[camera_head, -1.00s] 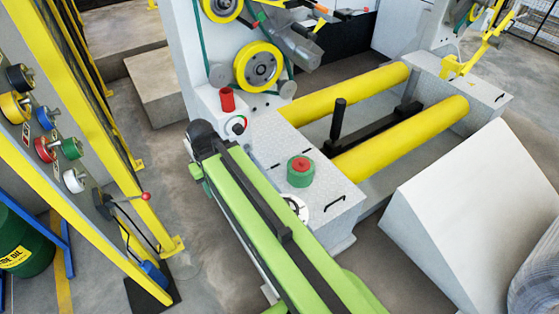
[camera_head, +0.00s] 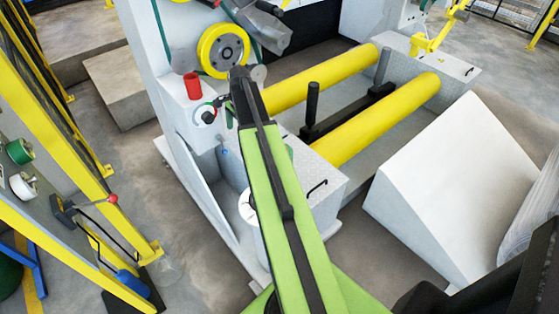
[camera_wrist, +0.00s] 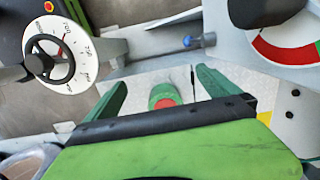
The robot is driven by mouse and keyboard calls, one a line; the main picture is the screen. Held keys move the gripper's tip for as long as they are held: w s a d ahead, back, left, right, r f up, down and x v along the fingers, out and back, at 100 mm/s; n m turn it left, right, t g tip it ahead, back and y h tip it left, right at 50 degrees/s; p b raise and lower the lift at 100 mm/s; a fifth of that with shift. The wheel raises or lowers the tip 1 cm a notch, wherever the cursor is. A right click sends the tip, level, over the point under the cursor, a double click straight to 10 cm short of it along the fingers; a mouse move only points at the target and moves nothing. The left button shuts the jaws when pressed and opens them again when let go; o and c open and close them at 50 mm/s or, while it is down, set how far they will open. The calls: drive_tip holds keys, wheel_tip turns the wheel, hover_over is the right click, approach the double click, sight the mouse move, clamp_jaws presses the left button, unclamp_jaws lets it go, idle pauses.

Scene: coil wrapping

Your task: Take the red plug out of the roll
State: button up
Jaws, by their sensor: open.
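In the wrist view the green roll (camera_wrist: 157,90) stands on the pale metal top. The red plug (camera_wrist: 165,104) sits in its middle. My gripper (camera_wrist: 161,80) is open, with one green finger on each side of the roll in the picture. Nothing is held between the fingers, and I cannot tell how far the roll is beyond them. In the head view my green and black arm covers the spot of the roll, so the roll and plug are hidden there. My fingers cannot be made out in the head view.
A red cup-like cylinder (camera_head: 193,86) stands on the machine left of my arm. Yellow rollers (camera_head: 376,118) and a black upright post (camera_head: 312,102) lie to the right. A white sloped block (camera_head: 450,185) stands at right. A handwheel dial (camera_wrist: 62,52) shows in the wrist view.

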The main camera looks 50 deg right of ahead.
drive_tip(key=s+d+f+m+b, duration=0.1)
drive_tip(key=s+d+f+m, duration=0.3)
drive_tip(key=d, duration=0.6)
drive_tip(key=s+d+r+m+b, duration=0.1)
drive_tip(key=d+m, duration=0.5)
drive_tip(key=d, duration=0.4)
drive_tip(key=shift+n+t, duration=0.3)
drive_tip(key=shift+t, duration=0.1)
drive_tip(key=f+b, duration=0.4)
drive_tip(key=w+f+b, duration=0.1)
drive_tip(key=f+b, duration=0.3)
drive_tip(key=a+f+b, duration=0.1)
drive_tip(key=f+b, duration=0.3)
drive_tip(key=shift+w+a+f, duration=0.1)
drive_tip(key=shift+w+f, duration=0.15)
drive_tip(key=f+b, duration=0.1)
drive_tip(key=b, duration=0.1)
drive_tip(key=f+b, duration=0.1)
drive_tip(key=f, duration=0.1)
drive_tip(key=f+b, duration=0.2)
drive_tip(key=shift+w+a+f+b, duration=0.1)
drive_tip(key=shift+w+f+b, duration=0.1)
drive_tip(key=shift+w+b, duration=0.2)
drive_tip(key=shift+r, duration=0.2)
drive_tip(key=c, duration=1.3)
